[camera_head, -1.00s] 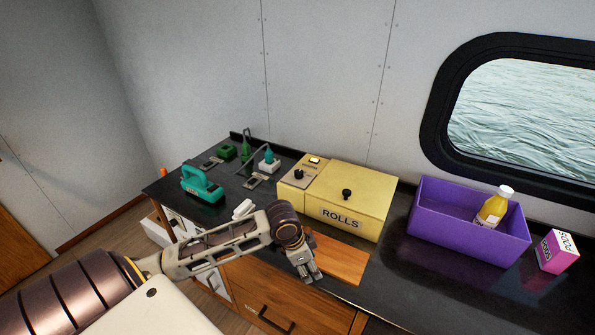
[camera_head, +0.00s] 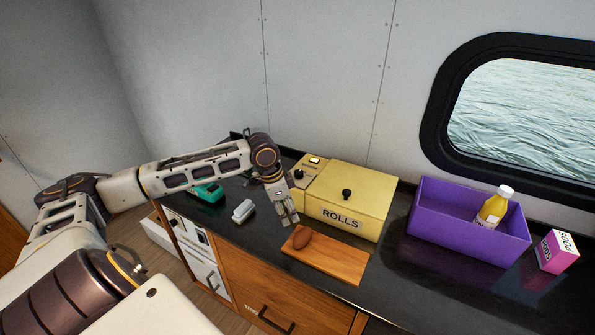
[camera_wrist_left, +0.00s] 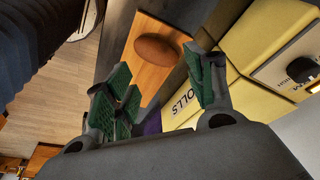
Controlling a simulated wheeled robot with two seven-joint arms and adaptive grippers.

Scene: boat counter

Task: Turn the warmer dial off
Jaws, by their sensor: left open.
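The yellow warmer (camera_head: 356,200) marked ROLLS stands on the dark counter, with a black knob on its lid. Its control part at the left end carries a small black dial (camera_head: 298,174) and a lit indicator (camera_head: 314,161). Which way the dial points is too small to tell. My left gripper (camera_head: 289,221) is open and empty, pointing down just in front of the warmer's left end, below the dial. My right gripper is not in view.
A brown roll (camera_head: 302,238) lies on a wooden board (camera_head: 335,258) in front of the warmer. A white object (camera_head: 243,211) and a teal object (camera_head: 208,193) are to the left. A purple bin (camera_head: 468,236) holding a bottle (camera_head: 494,207) and a pink box (camera_head: 557,251) are at right.

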